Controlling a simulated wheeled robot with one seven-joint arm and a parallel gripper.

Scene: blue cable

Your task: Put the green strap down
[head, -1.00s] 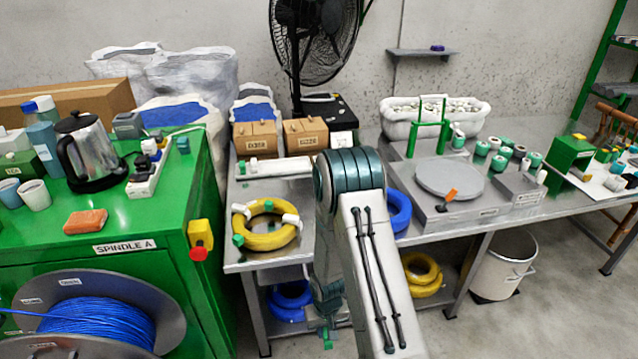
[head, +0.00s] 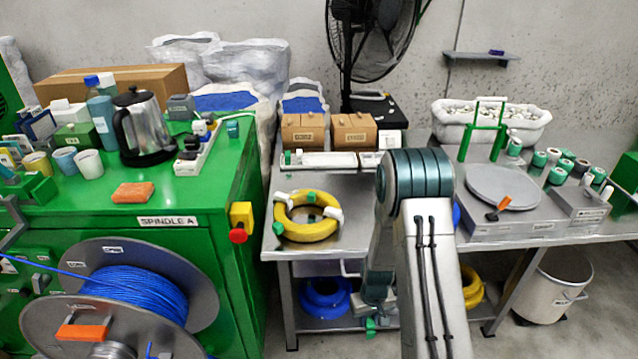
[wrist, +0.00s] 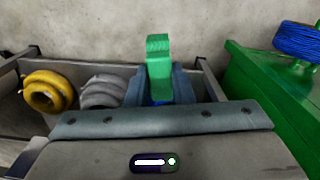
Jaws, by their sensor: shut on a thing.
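My gripper (wrist: 158,88) is shut on the green strap (wrist: 158,60), which stands up between the fingers in the wrist view. In the head view my arm hides most of the gripper. A small green piece, seemingly the same strap (head: 370,324), shows at its lower end, below the height of the tabletop and in front of the table. A yellow coil (head: 308,232) with white and green straps around it lies on the steel table (head: 345,235).
The green cabinet (head: 190,245) with the blue cable spool (head: 140,290) stands at left. A blue coil (head: 325,300) lies under the table. In the wrist view, a yellow coil (wrist: 48,92) and a grey coil (wrist: 103,90) lie left of the gripper. Bare floor shows at right.

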